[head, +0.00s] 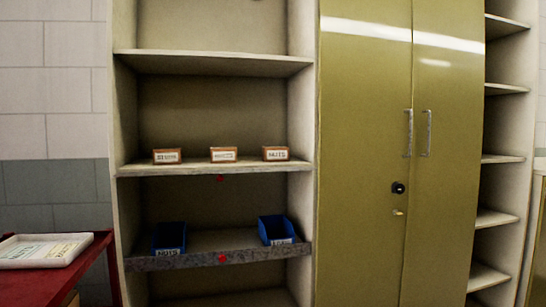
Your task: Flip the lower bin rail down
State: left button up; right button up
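The lower bin rail (200,261) is a mottled grey band along the front edge of the lower shelf, with a red mark (222,258) near its middle. I cannot tell for sure whether it stands up or hangs down. Two blue bins sit just behind it: a left bin (169,236) labelled NUTS and a right bin (274,228) with a partly hidden label. Neither of my grippers is in view.
The shelf above (190,169) carries three small labelled boxes, the middle one (223,154), and has a red mark (220,178) under its edge. A closed olive cabinet (365,150) stands right. A red table (88,262) with a white tray (15,260) stands left.

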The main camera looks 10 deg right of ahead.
aim_at(175, 262)
jog(key=i+l+z, duration=0.1)
jog(key=i+l, duration=0.4)
jog(key=l, duration=0.15)
jog(key=i+l+z, duration=0.15)
jog(key=i+l, duration=0.4)
jog(key=l, duration=0.1)
